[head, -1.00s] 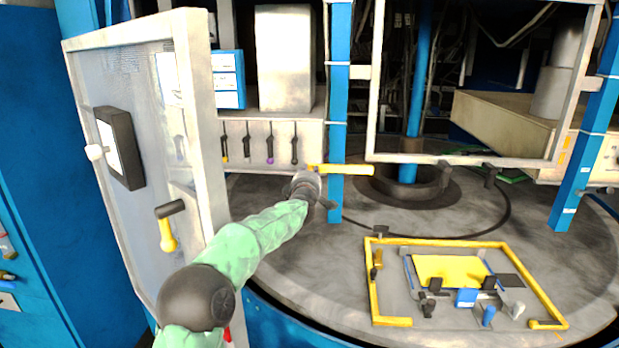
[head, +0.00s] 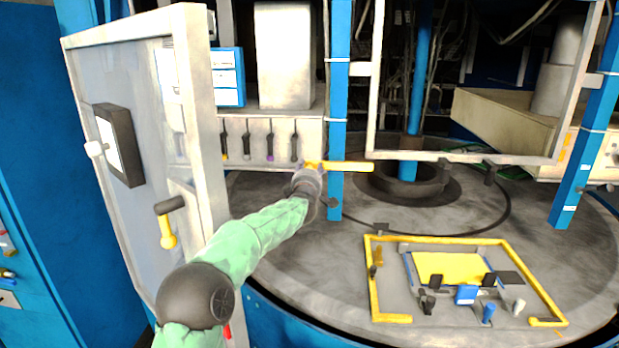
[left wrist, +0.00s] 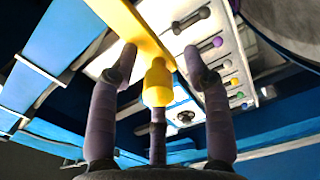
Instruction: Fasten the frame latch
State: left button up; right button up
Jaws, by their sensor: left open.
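The frame latch is a yellow bar (head: 346,167) lying nearly level across the blue post (head: 338,120), its right end close to the lower left corner of the white frame (head: 373,110). In the left wrist view the yellow bar (left wrist: 133,24) runs from the top toward a yellow knob (left wrist: 158,82). My left gripper (head: 309,172) is at the bar's left end. In the left wrist view its open fingers (left wrist: 160,66) stand on either side of the knob, with gaps visible. Contact with the bar cannot be told. My right gripper is out of view.
A clear door panel (head: 125,60) with a white rim stands open at left, beside my left arm. A fixture with a yellow border (head: 372,290) lies on the round grey table (head: 290,255). Several dark-handled tools hang behind the gripper (head: 270,140).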

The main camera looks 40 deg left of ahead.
pick_arm(q)
jog(key=v, duration=1.1)
jog(key=shift+s+d, duration=0.3)
jog(key=shift+d, duration=0.05)
jog(key=shift+f, duration=0.2)
